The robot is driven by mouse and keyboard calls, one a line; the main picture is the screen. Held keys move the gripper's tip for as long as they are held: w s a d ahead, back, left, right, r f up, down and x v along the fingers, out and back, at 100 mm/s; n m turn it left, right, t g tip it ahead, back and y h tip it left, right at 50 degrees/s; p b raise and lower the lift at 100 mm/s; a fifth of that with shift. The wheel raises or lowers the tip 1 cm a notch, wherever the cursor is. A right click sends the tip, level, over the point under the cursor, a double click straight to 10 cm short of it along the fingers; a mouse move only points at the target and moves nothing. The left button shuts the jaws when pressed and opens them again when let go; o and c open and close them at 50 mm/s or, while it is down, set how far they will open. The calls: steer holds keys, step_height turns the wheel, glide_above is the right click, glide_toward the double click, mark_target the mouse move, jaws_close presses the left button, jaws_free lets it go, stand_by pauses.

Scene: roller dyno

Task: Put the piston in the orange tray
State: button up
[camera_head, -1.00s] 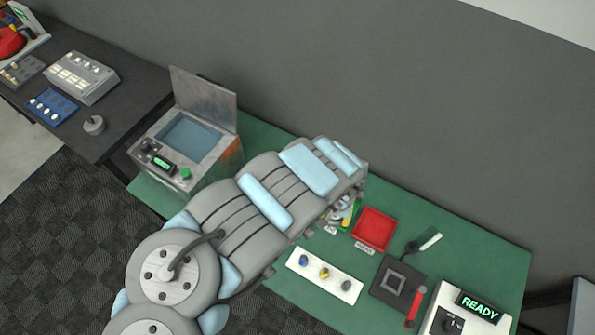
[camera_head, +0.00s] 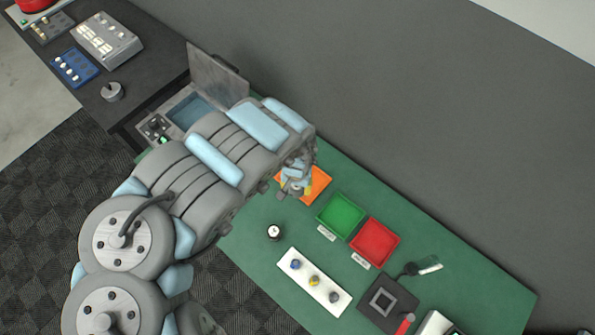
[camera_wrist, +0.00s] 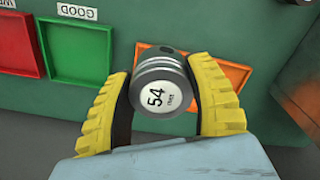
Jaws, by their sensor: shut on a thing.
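The piston (camera_wrist: 158,88), a grey metal cylinder with a white face marked "54", is held between the two yellow fingers of my gripper (camera_wrist: 160,78) in the wrist view. The orange tray (camera_wrist: 238,76) shows behind the piston and right finger, partly covered by them. In the head view my gripper (camera_head: 297,187) is over the left part of the orange tray (camera_head: 321,181), and my arm hides some of the tray. I cannot make out the piston clearly in the head view. Its height above the tray is hard to judge.
A green tray (camera_head: 341,216) and a red tray (camera_head: 374,243) stand to the right of the orange one. A small dark cylinder with a light top (camera_head: 273,232) stands on the green bench. A white strip (camera_head: 314,281) holds small coloured parts. An open-lidded machine (camera_head: 184,112) is at left.

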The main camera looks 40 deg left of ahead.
steer(key=shift+w+a+f+b, duration=1.95)
steer(key=shift+w+f+b, duration=0.25)
steer(key=shift+b, duration=0.1)
steer(key=shift+w+a+f+b, duration=1.95)
steer(key=shift+w+f+b, duration=0.2)
steer(key=shift+b, duration=0.15)
steer(key=shift+w+a+f, duration=0.2)
steer(key=shift+a+f, duration=0.15)
steer(key=shift+s+f, duration=0.1)
steer(key=shift+f, duration=1.35)
steer(key=shift+f, duration=0.1)
steer(key=o, duration=1.2)
steer(key=shift+c, duration=0.2)
